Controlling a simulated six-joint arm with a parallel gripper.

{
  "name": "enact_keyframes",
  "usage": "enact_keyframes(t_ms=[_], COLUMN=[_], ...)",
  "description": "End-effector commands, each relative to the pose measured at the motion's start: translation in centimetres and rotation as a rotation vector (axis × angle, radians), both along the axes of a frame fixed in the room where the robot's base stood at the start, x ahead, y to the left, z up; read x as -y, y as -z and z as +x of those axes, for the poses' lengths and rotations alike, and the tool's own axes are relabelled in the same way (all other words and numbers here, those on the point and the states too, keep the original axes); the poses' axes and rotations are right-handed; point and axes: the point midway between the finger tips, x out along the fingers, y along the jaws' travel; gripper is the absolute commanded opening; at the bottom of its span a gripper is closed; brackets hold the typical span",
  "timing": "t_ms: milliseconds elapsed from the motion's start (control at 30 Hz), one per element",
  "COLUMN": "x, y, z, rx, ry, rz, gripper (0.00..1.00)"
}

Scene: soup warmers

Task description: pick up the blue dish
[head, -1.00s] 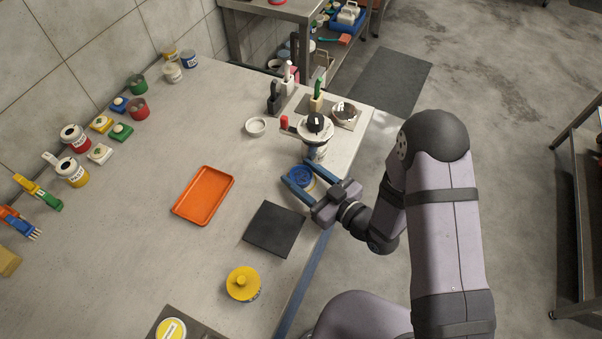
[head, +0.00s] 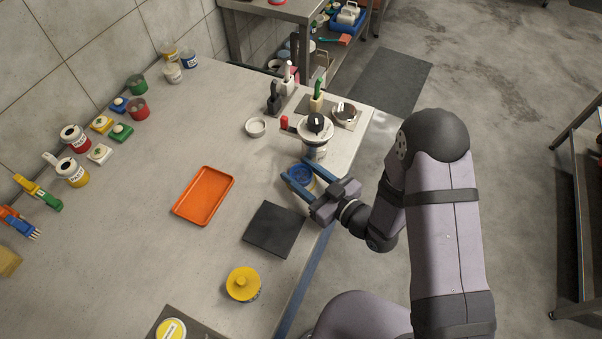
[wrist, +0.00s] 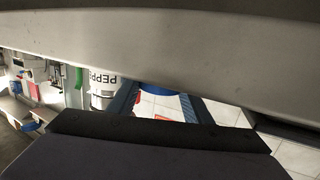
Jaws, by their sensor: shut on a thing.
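The blue dish (head: 301,174) is small and round. It sits between the two blue fingers of my gripper (head: 297,169), near the right edge of the grey table in the head view. My gripper is shut on the dish, with a finger on either side. In the wrist view part of the blue dish (wrist: 159,88) shows between the fingers (wrist: 159,105). A large grey surface hides much of that view. I cannot tell clearly whether the dish touches the table.
A soup warmer with a dark-knobbed lid (head: 316,128) stands just behind the dish. A black mat (head: 273,229) lies in front, an orange tray (head: 203,195) to the left, and a yellow-lidded pot (head: 243,284) nearer. A small white bowl (head: 255,127) is behind left. The table's middle is mostly clear.

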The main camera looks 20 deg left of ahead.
Motion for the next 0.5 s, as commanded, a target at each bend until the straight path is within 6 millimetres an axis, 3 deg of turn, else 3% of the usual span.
enact_keyframes(t_ms=[367, 500], x=[0.0, 2.9], y=[-3.1, -2.6], z=[0.0, -1.0], rx=[0.004, -0.004], ry=[0.0, 0.008], rz=[0.003, -0.002], gripper=[0.2, 0.2])
